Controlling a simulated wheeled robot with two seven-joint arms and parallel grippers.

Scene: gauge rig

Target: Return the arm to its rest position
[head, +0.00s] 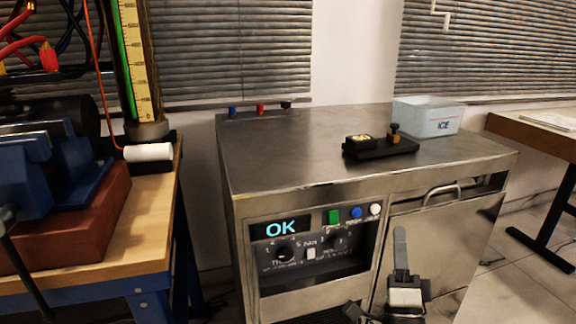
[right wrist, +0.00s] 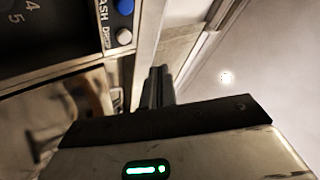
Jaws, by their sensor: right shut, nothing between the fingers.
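My right gripper (head: 401,245) is in front of the steel cabinet (head: 300,160), below its row of buttons and near its door. Its fingers are shut with nothing between them. In the right wrist view the shut fingers (right wrist: 158,88) point toward the cabinet's front edge, beside the panel with a blue button (right wrist: 125,6) and a white button (right wrist: 124,37). I cannot tell from these views whether the fingers touch the cabinet. My left gripper is not in view.
The panel display (head: 281,228) reads OK, with knobs below it. On the cabinet top stand an ICE box (head: 428,117) and a small black device (head: 380,148). A workbench (head: 150,215) with a blue vise (head: 75,160) is at left. Open floor shows at right.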

